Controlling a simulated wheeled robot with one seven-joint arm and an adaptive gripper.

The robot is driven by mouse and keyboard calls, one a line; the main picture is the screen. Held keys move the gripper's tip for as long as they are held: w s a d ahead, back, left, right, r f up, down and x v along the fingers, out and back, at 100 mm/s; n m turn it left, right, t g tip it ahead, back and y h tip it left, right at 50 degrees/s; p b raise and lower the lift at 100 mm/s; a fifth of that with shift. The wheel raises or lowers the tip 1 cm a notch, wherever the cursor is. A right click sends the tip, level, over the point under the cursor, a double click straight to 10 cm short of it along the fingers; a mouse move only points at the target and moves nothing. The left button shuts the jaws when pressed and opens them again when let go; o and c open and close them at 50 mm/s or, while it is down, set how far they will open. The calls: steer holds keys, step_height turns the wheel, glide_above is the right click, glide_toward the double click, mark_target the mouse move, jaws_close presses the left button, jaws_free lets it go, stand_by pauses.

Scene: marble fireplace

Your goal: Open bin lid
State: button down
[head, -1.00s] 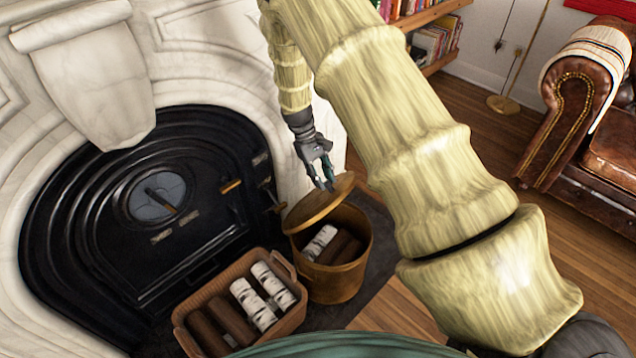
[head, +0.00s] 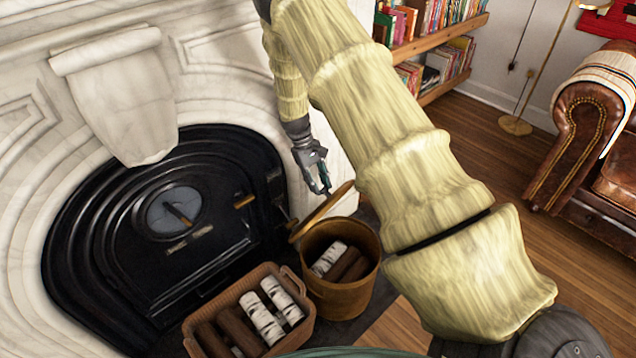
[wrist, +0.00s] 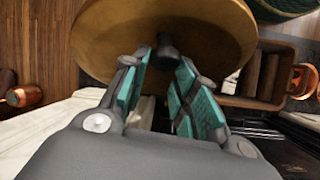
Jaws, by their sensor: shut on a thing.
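The bin (head: 352,297) is a round golden-brown bucket on the floor right of the stove. White and brown logs show inside it. Its round lid (head: 325,211) is raised and steeply tilted at the far left side of the rim, so the mouth is largely uncovered. My gripper (head: 320,190) is at the lid's upper side. In the wrist view, the lid (wrist: 215,30) fills the top middle, and my gripper's teal-padded fingers (wrist: 166,62) are closed about its dark knob (wrist: 166,46). The exact finger contact is partly hidden.
A wicker basket (head: 196,349) of logs stands left of the bin, in front of the black stove (head: 110,245). The white marble surround (head: 215,95) rises behind. A bookshelf (head: 450,35) and leather sofa (head: 590,140) are right, with open wooden floor (head: 490,125) between.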

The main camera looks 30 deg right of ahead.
steer(key=c, duration=1.3)
jaws_free()
steer(key=shift+a+f, duration=0.25)
steer(key=shift+f, duration=0.05)
steer(key=shift+c, duration=0.2)
steer(key=shift+o, duration=1)
steer(key=shift+w+f, duration=0.1)
steer(key=shift+d, duration=0.1)
steer(key=shift+d+r, duration=0.1)
steer(key=shift+r, duration=0.15)
step_height(320, 180, up, 10)
steer(key=shift+f, duration=0.15)
